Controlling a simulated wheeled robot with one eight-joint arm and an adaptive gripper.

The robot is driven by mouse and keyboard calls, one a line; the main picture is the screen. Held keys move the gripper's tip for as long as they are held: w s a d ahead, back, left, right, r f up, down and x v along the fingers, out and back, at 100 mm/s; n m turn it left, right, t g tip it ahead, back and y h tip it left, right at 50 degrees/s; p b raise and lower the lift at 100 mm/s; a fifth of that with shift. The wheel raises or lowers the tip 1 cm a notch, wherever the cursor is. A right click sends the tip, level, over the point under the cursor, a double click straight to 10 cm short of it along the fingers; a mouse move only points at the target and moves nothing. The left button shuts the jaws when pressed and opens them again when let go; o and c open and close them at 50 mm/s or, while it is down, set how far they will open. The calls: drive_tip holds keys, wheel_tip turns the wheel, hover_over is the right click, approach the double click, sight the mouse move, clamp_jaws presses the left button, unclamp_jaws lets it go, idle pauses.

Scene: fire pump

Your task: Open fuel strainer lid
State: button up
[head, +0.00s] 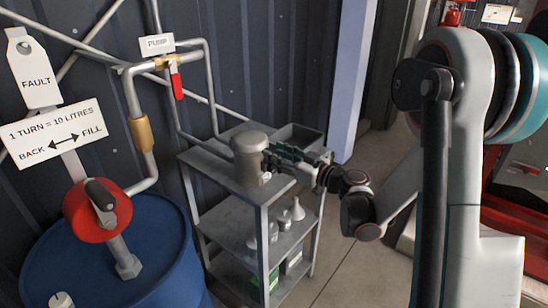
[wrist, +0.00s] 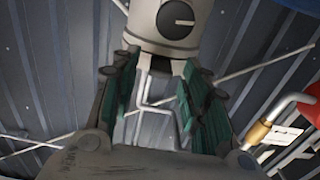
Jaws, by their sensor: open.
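A grey cylindrical canister (head: 250,160), which looks like the fuel strainer, stands upright on the top shelf of a metal rack. Its rounded top (head: 248,139) is on, and no gap shows under it. My gripper (head: 274,157) is at the canister's right side, pointing left. In the wrist view, my gripper (wrist: 157,68) is open, with green pads apart and nothing held deep between them. The canister (wrist: 150,25) fills the top there, with a round slotted dial (wrist: 175,19) on it. I cannot tell whether the fingertips touch it.
The metal rack (head: 217,161) has lower shelves holding funnels (head: 297,211) and small containers. A blue drum (head: 150,250) with a red crank pump (head: 97,211) stands left. Pipes with a red-handled valve (head: 177,86) run along the dark wall. Floor is clear right of the rack.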

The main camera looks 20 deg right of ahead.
drive_tip(key=shift+x, duration=0.8)
drive_tip(key=shift+c, duration=0.6)
clamp_jaws()
drive_tip(key=shift+r, duration=0.1)
